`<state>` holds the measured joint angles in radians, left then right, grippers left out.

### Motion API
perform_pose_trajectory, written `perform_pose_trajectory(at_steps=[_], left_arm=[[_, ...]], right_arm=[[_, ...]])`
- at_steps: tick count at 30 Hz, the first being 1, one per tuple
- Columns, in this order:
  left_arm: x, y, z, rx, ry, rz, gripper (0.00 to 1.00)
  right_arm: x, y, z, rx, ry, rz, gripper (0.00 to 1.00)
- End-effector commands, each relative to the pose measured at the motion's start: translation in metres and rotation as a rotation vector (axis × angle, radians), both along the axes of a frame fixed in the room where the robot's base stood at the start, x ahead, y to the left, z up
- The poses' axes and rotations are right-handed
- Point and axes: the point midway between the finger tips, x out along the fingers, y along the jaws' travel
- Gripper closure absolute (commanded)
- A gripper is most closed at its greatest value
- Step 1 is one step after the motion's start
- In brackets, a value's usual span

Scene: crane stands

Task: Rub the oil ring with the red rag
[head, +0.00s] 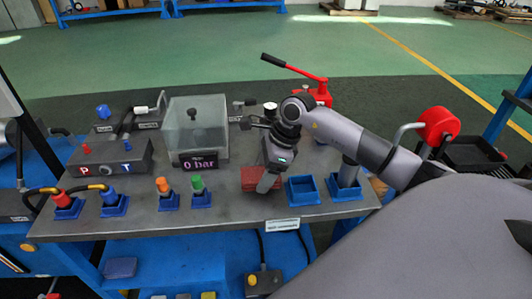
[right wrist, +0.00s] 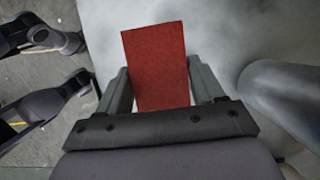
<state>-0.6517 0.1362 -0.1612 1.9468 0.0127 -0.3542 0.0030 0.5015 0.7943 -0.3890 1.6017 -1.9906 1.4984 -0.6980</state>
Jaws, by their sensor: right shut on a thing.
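The red rag (head: 247,178) shows as a flat red patch low over the grey bench top, right of the green-topped plug. My right gripper (head: 262,180) is at the rag. In the right wrist view the rag (right wrist: 156,62) stands up between the two grey fingers of this gripper (right wrist: 160,92), which are shut on it. Whether the rag touches the bench I cannot tell. I cannot make out the oil ring in either view.
On the bench (head: 140,226) stand a clear box with a "0 bar" display (head: 198,163), an orange plug (head: 163,187), a green plug (head: 198,185) and an empty blue tray (head: 303,190). A red pump with a lever (head: 300,75) stands behind my right arm.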

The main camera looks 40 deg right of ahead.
Motion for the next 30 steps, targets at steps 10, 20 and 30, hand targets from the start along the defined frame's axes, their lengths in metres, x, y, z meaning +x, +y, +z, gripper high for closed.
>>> perform_pose_trajectory(at_steps=[10, 20, 30], left_arm=[[0.001, 0.002, 0.022, 0.003, -0.003, 0.001, 0.36], [0.001, 0.002, 0.036, 0.003, -0.005, 0.001, 0.36], [0.002, 0.002, 0.036, 0.003, -0.006, -0.001, 0.36]], right_arm=[[0.000, -0.009, 0.034, 0.000, 0.001, -0.007, 0.61], [0.000, -0.016, 0.058, 0.000, 0.000, -0.012, 0.61], [0.000, -0.016, 0.059, 0.001, 0.001, -0.011, 0.61]])
